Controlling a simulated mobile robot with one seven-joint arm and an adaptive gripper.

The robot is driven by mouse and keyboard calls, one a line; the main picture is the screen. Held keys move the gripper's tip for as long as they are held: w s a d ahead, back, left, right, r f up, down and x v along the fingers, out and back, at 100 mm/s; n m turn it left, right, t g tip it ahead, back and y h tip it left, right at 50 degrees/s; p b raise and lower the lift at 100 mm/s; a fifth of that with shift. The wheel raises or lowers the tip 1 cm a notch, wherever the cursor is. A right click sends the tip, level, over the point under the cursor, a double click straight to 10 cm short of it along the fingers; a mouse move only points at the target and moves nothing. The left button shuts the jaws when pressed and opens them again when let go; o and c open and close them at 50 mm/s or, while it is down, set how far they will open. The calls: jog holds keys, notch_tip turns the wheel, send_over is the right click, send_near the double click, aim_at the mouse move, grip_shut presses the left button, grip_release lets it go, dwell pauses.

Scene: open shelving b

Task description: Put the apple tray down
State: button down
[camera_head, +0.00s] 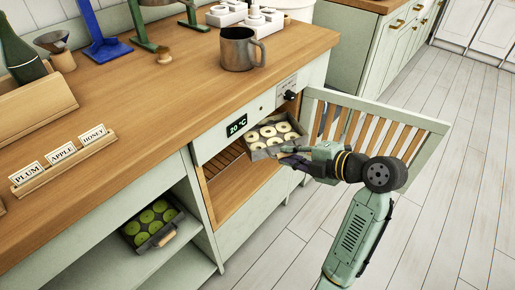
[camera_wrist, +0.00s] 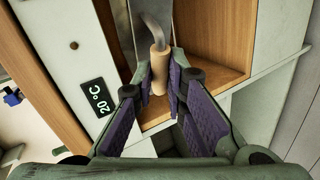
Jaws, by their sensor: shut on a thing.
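The apple tray (camera_head: 262,153) is a grey metal tray with several pale ring slices in it. It is at the mouth of the open cabinet compartment (camera_head: 232,197), partly in front of the panel. My gripper (camera_head: 293,158) is at the tray's near right side. In the wrist view my gripper (camera_wrist: 160,78) is shut around the tray's light wooden handle (camera_wrist: 158,72), which joins the metal tray (camera_wrist: 146,28) by a curved grey stem. The wrist view shows none of the slices. How far the tray reaches inside is hard to tell.
A slatted door (camera_head: 420,135) stands open on the right. A wire rack (camera_head: 224,160) shows inside the compartment. A second tray (camera_head: 146,246) with green pieces sits on the lower left shelf. The counter holds a metal mug (camera_head: 237,50) and a label stand (camera_head: 65,165); its middle is clear.

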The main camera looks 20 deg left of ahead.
aim_at(258, 142)
jog(key=w+a+p, duration=0.1)
jog(key=a, duration=0.2)
jog(key=w+a, duration=0.1)
jog(key=a, duration=0.2)
jog(key=w+a+p, duration=0.1)
jog(key=a, duration=0.2)
jog(key=shift+w+a+r+p, duration=0.15)
jog(key=shift+w+a+p, duration=0.05)
jog(key=shift+a+p, duration=0.1)
notch_tip(258, 142, down, 2)
jog(key=shift+f, duration=0.2)
jog(key=shift+w+a+f+p, duration=0.1)
jog(key=shift+f+p, duration=0.45)
jog(key=shift+f, duration=0.7)
jog(key=shift+w+a+f+p, duration=0.1)
jog(key=shift+f+p, duration=0.45)
jog(key=shift+f, duration=0.65)
jog(key=c, duration=1.6)
grip_release()
